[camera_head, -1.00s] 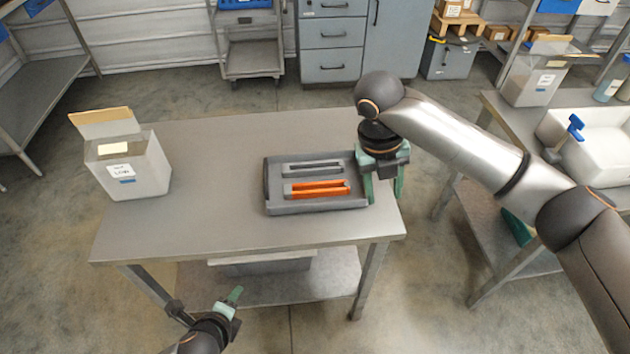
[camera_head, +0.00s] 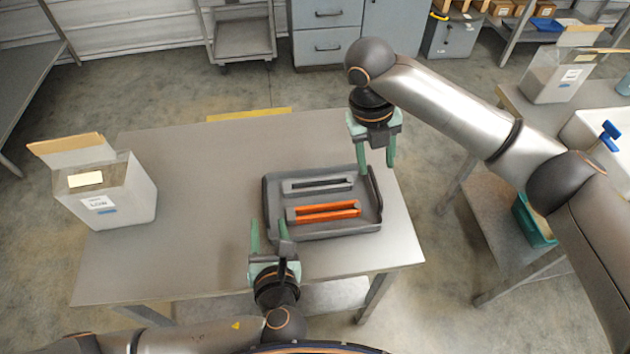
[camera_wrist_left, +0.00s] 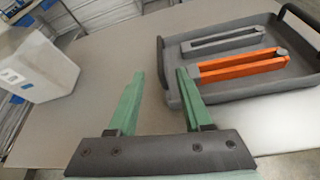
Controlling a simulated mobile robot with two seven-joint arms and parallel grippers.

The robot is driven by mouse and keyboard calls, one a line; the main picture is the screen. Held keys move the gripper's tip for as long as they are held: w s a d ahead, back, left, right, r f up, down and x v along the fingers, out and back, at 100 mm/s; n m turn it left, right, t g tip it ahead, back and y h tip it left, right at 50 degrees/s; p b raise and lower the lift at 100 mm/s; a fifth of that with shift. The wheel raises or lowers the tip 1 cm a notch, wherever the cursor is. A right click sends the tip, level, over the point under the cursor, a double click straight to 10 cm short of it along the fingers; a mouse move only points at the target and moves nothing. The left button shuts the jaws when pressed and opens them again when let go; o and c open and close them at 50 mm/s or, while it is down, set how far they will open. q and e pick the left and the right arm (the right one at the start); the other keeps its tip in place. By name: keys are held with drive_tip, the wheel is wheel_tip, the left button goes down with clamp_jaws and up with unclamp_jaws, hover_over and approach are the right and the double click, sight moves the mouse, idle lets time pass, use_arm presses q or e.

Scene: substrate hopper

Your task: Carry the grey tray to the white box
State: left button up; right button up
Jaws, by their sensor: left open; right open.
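The grey tray (camera_head: 352,232) lies on the steel table with a handle at its left and right ends. It holds a grey tool (camera_head: 318,184) and an orange tool (camera_head: 323,212). The white box (camera_head: 128,203) with a "LOW" label and raised lid stands at the table's left. My left gripper (camera_head: 268,228) is open and empty by the tray's front left corner. In the left wrist view its fingers (camera_wrist_left: 155,90) are apart, with the tray (camera_wrist_left: 230,92) to the right and the white box (camera_wrist_left: 40,65) to the left. My right gripper (camera_head: 376,155) is open above the tray's far right corner.
The table (camera_head: 190,190) is clear between the box and the tray. A yellow strip (camera_head: 249,115) shows at the table's far edge. A side table at the right bears another lidded box (camera_head: 553,78) and a white basin (camera_head: 603,130).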

sight(379, 193)
use_arm(q)
drive_tip(key=shift+w, duration=0.1)
use_arm(e)
drive_tip(key=shift+r, duration=0.15)
use_arm(q)
drive_tip(key=shift+s+r, duration=0.1)
drive_tip(key=shift+s, duration=0.1)
use_arm(e)
drive_tip(key=shift+s, duration=0.1)
use_arm(q)
drive_tip(key=x, duration=1.2)
drive_tip(key=shift+w, duration=0.25)
use_arm(e)
drive_tip(key=f, duration=0.4)
drive_tip(key=d+f, duration=0.1)
drive_tip(key=f, duration=0.3)
drive_tip(key=d+f, duration=0.1)
drive_tip(key=f, duration=0.3)
drive_tip(key=shift+w+d+f, duration=0.2)
drive_tip(key=shift+w+d, duration=0.05)
use_arm(q)
drive_tip(key=shift+c, duration=0.3)
use_arm(e)
drive_tip(key=shift+c, duration=0.3)
use_arm(q)
clamp_jaws()
use_arm(e)
clamp_jaws()
